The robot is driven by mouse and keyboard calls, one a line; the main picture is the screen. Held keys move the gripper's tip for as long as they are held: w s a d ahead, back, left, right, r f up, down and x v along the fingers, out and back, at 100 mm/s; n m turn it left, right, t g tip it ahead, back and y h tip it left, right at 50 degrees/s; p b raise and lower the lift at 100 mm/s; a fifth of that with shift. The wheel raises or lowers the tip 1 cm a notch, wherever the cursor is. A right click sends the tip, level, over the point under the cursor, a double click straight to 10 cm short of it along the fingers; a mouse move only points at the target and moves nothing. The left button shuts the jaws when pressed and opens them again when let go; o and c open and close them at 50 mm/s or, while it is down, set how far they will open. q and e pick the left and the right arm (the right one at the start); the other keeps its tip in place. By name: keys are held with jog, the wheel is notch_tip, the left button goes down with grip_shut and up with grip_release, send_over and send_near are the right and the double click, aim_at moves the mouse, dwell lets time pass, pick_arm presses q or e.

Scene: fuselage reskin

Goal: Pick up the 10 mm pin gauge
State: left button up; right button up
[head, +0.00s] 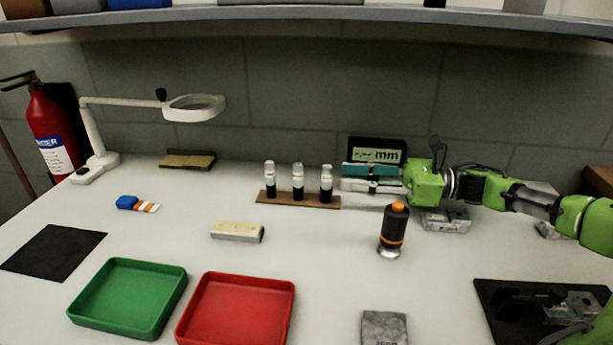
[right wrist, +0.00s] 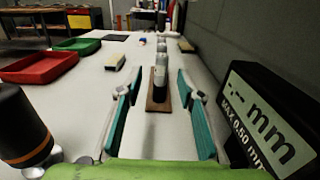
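Three pin gauges with pale tops and black lower parts stand upright in a wooden rack (head: 262,197): left (head: 270,178), middle (head: 298,181) and right (head: 327,183). Their sizes are not readable. My right gripper (head: 343,177) is open and empty, just right of the right pin. In the right wrist view its teal fingers (right wrist: 158,82) are spread, with the nearest pin (right wrist: 160,72) centred between and beyond them. The other pins are partly hidden behind it. My left gripper is not in view.
A display reading "mm" (head: 378,150) stands close behind the gripper. A black and orange bottle (head: 394,228) stands in front. Green (head: 128,298) and red (head: 237,311) trays, a beige block (head: 237,232) and a magnifier lamp (head: 92,135) are to the left.

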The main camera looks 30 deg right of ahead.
aim_at(298, 185)
jog(key=p+x, duration=0.1)
jog(key=x, duration=0.6)
jog(key=shift+w+a+r, duration=0.1)
jog(key=shift+w+a, duration=0.2)
jog(key=p+x, duration=0.1)
jog(key=x, duration=0.3)
jog(key=shift+w+a, duration=0.15)
jog(key=shift+w, duration=0.05)
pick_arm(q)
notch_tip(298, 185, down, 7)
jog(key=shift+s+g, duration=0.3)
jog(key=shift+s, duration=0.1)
pick_arm(e)
grip_shut()
